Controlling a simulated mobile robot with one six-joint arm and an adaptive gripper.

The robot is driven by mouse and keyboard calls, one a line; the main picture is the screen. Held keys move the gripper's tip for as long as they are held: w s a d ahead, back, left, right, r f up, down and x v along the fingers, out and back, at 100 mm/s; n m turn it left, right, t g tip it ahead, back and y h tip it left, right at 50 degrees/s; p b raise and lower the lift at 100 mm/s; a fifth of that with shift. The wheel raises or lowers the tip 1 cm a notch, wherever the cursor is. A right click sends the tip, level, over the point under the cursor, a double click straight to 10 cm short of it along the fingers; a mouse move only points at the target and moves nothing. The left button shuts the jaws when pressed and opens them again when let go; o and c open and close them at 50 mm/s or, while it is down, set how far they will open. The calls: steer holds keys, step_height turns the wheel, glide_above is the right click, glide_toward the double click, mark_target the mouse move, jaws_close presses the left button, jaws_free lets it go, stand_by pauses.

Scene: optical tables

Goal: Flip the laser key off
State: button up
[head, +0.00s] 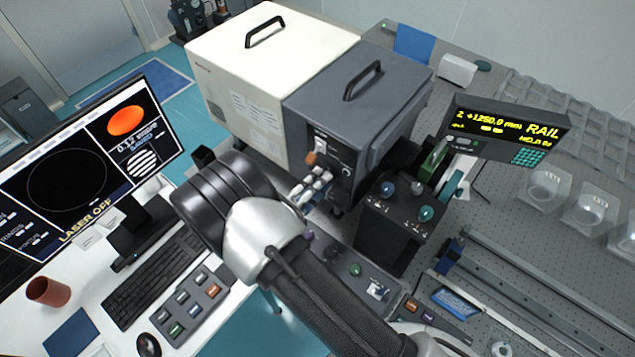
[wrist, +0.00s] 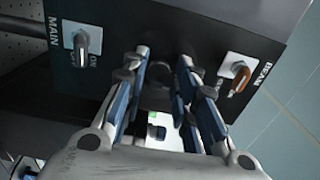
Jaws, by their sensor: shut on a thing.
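The dark grey laser box (head: 350,115) has a front panel with switches. In the wrist view, the grey MAIN switch (wrist: 82,48) is at the left and the orange-brown BEAM switch (wrist: 241,76) at the right. My gripper (head: 322,178) is at this panel, just below the orange switch (head: 311,158) in the head view. In the wrist view, my gripper's fingertips (wrist: 163,62) are at the panel between the two labelled switches, shut on a small dark part (wrist: 160,72), apparently the laser key. The fingers mostly hide it, so its turn angle cannot be told.
The monitor (head: 75,165) reads LASER OFF. A cream box (head: 235,90) adjoins the laser box on the left. A black control box (head: 390,235) with knobs stands close to the right of my gripper. The rail display (head: 510,125) is farther right.

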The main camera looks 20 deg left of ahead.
steer(key=o, duration=1)
steer(key=shift+o, duration=0.2)
steer(key=shift+s, duration=0.1)
steer(key=v, duration=1.2)
